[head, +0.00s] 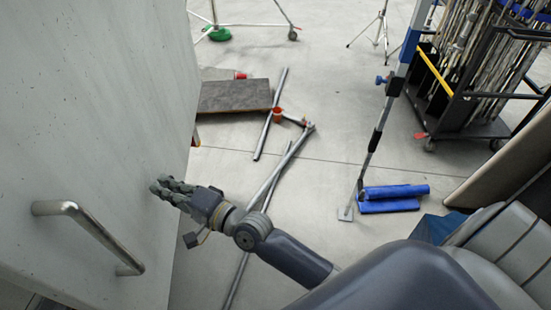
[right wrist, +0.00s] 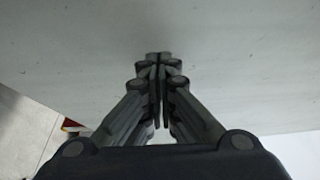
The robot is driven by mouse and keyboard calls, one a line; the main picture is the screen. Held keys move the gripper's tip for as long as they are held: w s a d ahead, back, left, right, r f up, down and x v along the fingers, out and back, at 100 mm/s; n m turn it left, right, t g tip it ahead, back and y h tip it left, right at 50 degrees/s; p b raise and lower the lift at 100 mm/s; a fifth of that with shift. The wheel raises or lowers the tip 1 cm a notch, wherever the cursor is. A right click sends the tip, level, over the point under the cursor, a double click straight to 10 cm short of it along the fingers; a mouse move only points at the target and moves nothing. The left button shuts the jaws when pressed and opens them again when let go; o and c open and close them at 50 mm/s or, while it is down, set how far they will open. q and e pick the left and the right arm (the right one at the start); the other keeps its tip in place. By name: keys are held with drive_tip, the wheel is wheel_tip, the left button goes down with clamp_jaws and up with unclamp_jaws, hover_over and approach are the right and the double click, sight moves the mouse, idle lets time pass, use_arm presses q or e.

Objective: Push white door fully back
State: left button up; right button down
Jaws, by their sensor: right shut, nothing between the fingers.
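The white door (head: 95,130) fills the left of the head view, with a metal bar handle (head: 90,235) on its face. Its right edge stands out over the grey floor. My right gripper (head: 157,187) reaches in from the lower right, with its fingertips at the door's face near that edge. In the right wrist view the gripper (right wrist: 158,60) is shut, its fingers together and empty, and the pale door surface (right wrist: 230,60) lies right in front of them. I cannot tell whether the tips touch it. My left gripper is out of view.
Metal poles (head: 270,115) and a dark board (head: 235,96) lie on the floor beyond the door. A wheeled rack (head: 465,125) of rods stands at the upper right. Blue rolls (head: 395,192) lie near an upright pole. Open floor shows in the middle.

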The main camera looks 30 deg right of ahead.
sight(144, 195)
drive_tip(key=a, duration=0.2)
drive_tip(key=w+a, duration=0.1)
drive_tip(key=a, duration=0.1)
drive_tip(key=w+a, duration=0.1)
drive_tip(key=a, duration=0.1)
drive_tip(key=shift+w+a, duration=0.15)
drive_tip(key=shift+w, duration=0.1)
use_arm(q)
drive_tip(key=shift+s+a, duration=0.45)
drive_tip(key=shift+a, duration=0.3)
use_arm(e)
drive_tip(key=a, duration=0.1)
drive_tip(key=w+a, duration=0.1)
drive_tip(key=a, duration=0.1)
drive_tip(key=shift+r, duration=0.1)
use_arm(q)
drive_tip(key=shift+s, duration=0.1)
use_arm(e)
drive_tip(key=shift+s+d, duration=0.1)
